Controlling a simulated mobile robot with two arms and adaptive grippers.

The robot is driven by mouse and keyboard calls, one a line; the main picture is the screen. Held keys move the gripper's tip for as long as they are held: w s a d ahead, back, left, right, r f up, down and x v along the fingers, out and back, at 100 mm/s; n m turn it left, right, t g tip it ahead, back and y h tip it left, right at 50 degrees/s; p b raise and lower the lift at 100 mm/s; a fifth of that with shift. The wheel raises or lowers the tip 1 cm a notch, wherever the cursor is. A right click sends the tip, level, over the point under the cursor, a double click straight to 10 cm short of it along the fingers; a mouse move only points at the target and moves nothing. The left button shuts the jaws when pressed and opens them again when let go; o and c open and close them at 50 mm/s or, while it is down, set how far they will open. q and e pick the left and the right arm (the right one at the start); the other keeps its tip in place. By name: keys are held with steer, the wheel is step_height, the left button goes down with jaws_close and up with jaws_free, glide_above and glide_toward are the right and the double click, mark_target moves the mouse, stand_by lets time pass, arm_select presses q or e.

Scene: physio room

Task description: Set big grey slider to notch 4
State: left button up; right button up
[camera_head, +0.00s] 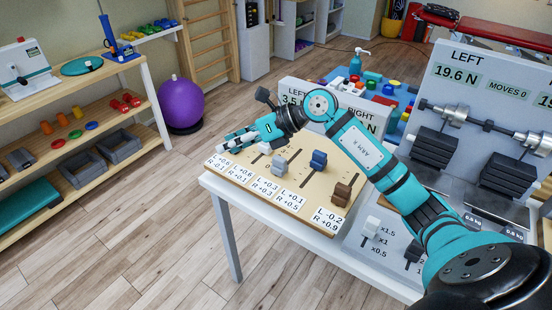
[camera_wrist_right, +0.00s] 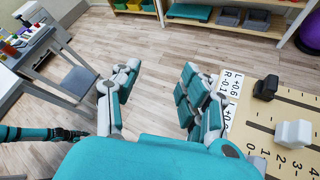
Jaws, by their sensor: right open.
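The slider board (camera_head: 240,178) is tan with slots and label cards. A grey slider (camera_head: 273,161) stands on it, left of a blue slider (camera_head: 318,160) and a brown slider (camera_head: 342,194). My right gripper (camera_head: 232,140) is above the board's far left part, empty, and hides part of it. In the right wrist view its fingers (camera_wrist_right: 150,100) are spread apart, with floor between them. There a black slider (camera_wrist_right: 266,88) and a pale slider (camera_wrist_right: 293,133) stand right of the fingers, apart from them. A teal arm, seemingly mine, shows at left; its gripper (camera_wrist_right: 75,135) is too small to read.
A small light slider (camera_head: 371,227) stands by the x1.5, x1 and x0.5 marks. A panel (camera_head: 480,75) reading LEFT 19.6 N stands behind dark weights (camera_head: 432,147). Shelves (camera_head: 60,115) and a purple ball (camera_head: 181,102) are at left. Floor left of the table is clear.

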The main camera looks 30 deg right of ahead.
steer(key=d+g+h, duration=0.1)
steer(key=d+h, duration=0.5)
steer(key=d, duration=0.5)
steer(key=g+h, duration=0.2)
steer(key=h, duration=0.1)
glide_toward(280, 158)
steer(key=shift+m, duration=0.3)
steer(key=p+x, duration=0.2)
steer(key=x, duration=0.8)
steer(key=shift+f, duration=0.15)
steer(key=shift+a+f, duration=0.1)
jaws_close()
